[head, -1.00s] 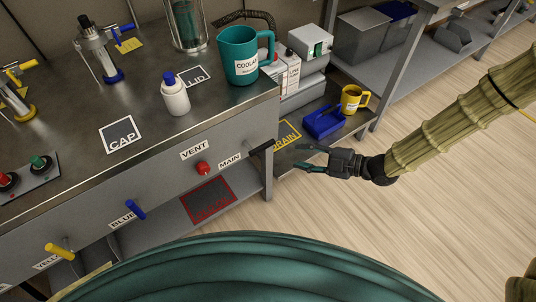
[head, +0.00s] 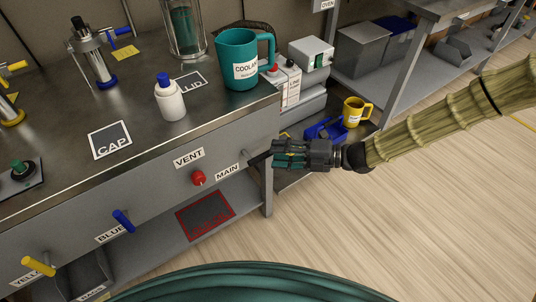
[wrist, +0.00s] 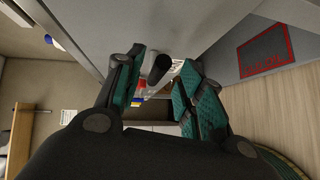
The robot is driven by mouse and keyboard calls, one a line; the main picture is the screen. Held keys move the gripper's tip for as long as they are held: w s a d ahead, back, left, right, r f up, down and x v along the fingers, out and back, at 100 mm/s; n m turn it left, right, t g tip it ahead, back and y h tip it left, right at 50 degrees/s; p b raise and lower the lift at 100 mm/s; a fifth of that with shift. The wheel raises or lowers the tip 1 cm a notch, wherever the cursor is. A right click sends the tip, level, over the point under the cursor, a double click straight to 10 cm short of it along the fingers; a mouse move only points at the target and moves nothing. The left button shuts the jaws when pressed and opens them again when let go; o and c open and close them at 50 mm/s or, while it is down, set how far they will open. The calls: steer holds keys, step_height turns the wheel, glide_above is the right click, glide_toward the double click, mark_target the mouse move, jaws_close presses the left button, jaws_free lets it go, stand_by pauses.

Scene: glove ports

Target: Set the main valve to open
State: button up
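The MAIN label (head: 228,171) is on the bench's front panel near its right end. The main valve's black handle (wrist: 159,69) sticks out from the panel in the wrist view. My gripper (head: 276,153) is at the bench's right front corner, level with the panel. In the wrist view its teal-padded fingers are apart, one on each side of the handle, with a gap visible to the right finger. I cannot tell whether the left finger touches it.
The red VENT knob (head: 199,178) is left of the MAIN label. Blue (head: 123,220) and yellow (head: 39,266) handles are farther left. A teal coolant mug (head: 236,62) and a white bottle (head: 170,102) stand on the bench top. A yellow mug (head: 354,111) is behind my gripper.

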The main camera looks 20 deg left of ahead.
mark_target(268, 151)
steer(key=shift+s+a+f, duration=0.15)
steer(key=shift+a, duration=0.8)
steer(key=shift+s+a+f, duration=0.1)
steer(key=shift+a, duration=0.8)
jaws_close()
